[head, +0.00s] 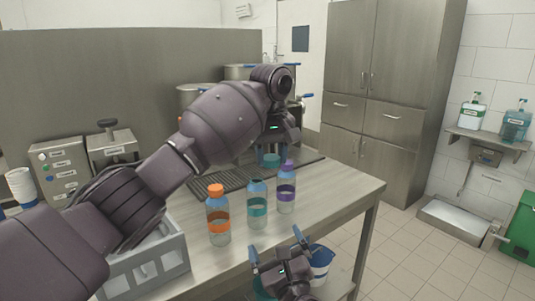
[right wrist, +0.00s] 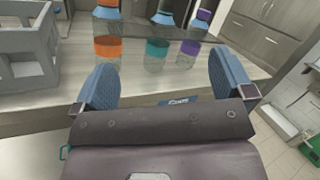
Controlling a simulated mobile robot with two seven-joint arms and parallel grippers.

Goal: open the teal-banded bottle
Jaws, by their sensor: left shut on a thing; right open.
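The teal-banded bottle (head: 257,203) stands upright on the steel counter between two capped bottles. No cap shows on its neck. My right gripper (head: 277,246) is open and empty at the counter's front edge, in front of the bottles and lower. In the right wrist view its two blue fingers (right wrist: 165,82) are spread, with the bottles beyond.
An orange-banded bottle (head: 218,218) stands left of the teal-banded one, a purple-banded bottle (head: 286,192) right. A grey crate (head: 150,272) is at the counter's left. A dark grate (head: 225,178) lies behind. A white-and-blue bucket (head: 321,262) is below the front edge. The counter's right end is clear.

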